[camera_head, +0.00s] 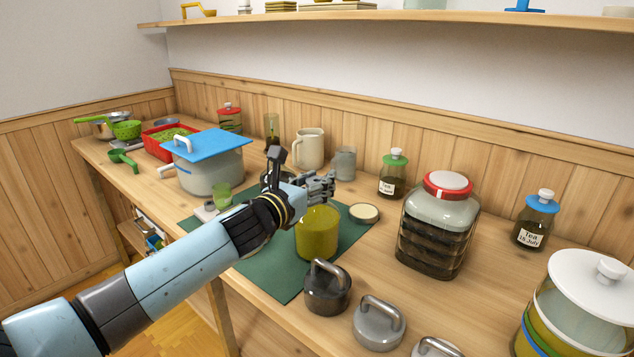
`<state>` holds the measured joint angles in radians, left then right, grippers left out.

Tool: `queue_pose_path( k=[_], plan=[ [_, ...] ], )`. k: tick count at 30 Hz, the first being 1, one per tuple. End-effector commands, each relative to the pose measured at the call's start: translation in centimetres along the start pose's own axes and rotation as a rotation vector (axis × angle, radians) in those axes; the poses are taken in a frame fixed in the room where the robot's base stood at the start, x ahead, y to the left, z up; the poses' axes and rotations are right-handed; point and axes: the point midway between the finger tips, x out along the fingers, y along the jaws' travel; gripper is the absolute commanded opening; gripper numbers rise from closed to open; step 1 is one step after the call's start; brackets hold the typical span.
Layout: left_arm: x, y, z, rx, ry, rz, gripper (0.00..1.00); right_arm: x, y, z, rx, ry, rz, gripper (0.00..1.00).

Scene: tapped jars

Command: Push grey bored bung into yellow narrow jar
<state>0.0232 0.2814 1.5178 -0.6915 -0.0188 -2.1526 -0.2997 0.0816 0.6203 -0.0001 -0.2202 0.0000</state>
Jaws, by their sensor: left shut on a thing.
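The yellow jar (318,238) stands upright on the green mat; its see-through wall shows a yellow-green tint. My left gripper (324,187) is just above and behind its mouth. It is shut on a small grey thing, which seems to be the grey bored bung. The fingers hide most of it, and its bore is not visible. I cannot tell whether it touches the jar's rim. My right gripper is not in view.
Dark (327,293) and grey (378,329) handled pieces stand in front. A large red-lidded jar (437,232) stands to the right. A blue-topped pot (208,172) stands at left.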

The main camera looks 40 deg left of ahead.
Motion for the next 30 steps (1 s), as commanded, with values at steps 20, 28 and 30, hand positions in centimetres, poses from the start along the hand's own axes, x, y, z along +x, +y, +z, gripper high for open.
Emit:
queue_pose_path(
  k=[20,28,30],
  plan=[
    [-0.11,0.02,-0.31,-0.001,0.006,0.002,0.62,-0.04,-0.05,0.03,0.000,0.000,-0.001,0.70],
    [-0.08,0.02,-0.21,-0.001,0.005,0.001,0.74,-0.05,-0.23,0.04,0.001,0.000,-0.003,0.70],
    [-0.07,0.02,-0.18,-0.001,0.004,0.001,0.81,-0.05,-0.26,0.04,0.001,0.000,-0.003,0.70]
  ],
)
